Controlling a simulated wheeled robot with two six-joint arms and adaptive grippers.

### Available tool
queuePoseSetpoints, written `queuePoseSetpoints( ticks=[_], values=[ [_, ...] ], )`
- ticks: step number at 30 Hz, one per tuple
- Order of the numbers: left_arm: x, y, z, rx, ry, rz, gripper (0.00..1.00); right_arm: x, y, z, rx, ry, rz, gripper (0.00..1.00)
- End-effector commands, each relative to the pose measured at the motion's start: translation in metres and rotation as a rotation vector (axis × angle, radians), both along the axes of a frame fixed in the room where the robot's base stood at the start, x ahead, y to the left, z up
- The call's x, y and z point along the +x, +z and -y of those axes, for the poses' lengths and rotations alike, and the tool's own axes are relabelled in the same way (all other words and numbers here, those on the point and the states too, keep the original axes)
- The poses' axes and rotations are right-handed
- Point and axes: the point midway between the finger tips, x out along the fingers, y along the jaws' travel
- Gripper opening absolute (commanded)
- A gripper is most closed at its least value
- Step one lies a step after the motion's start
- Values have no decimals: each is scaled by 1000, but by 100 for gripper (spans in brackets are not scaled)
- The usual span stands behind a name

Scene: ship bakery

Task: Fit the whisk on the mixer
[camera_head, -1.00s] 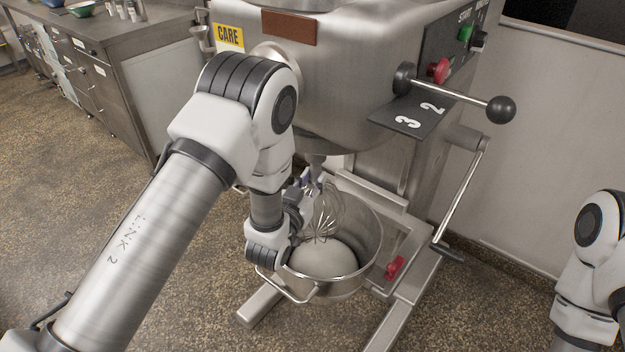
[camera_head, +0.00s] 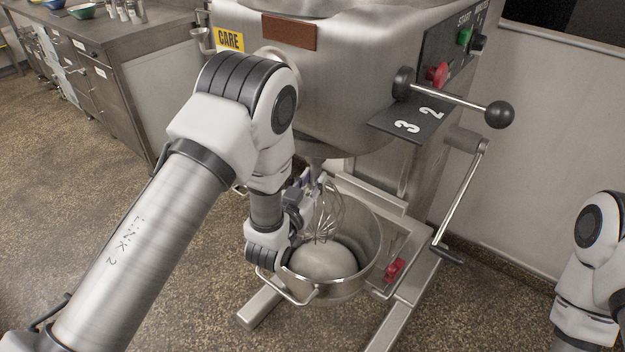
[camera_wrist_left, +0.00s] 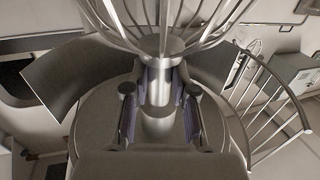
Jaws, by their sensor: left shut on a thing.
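The mixer (camera_head: 345,100) is a large grey metal machine standing in front of me. The whisk (camera_head: 328,218) is a wire balloon, hanging wires down beneath the mixer head and over the bowl. My left gripper (camera_head: 308,187) is shut on the whisk's upper end, just under the head. In the left wrist view, the whisk's wires and collar (camera_wrist_left: 160,45) fill the top, and its shank runs between the fingers of my left gripper (camera_wrist_left: 160,103). Whether the shank touches the mixer's drive is hidden. My right arm shows at the right edge; its gripper is out of view.
A steel bowl (camera_head: 366,282) with a pale, rounded mass (camera_head: 325,262) in it stands under the whisk. A lever with a black knob (camera_head: 500,114) and a crank (camera_head: 462,210) stick out at the mixer's right. A steel counter (camera_head: 100,38) stands at the left.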

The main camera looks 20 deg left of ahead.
Motion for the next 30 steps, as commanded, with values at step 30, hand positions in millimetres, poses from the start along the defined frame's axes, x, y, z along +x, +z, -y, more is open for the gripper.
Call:
queuePoseSetpoints(
  ticks=[30],
  values=[
    [0,13,0,0,0,2,0,0,9,0,0,0,0,55]
  ],
)
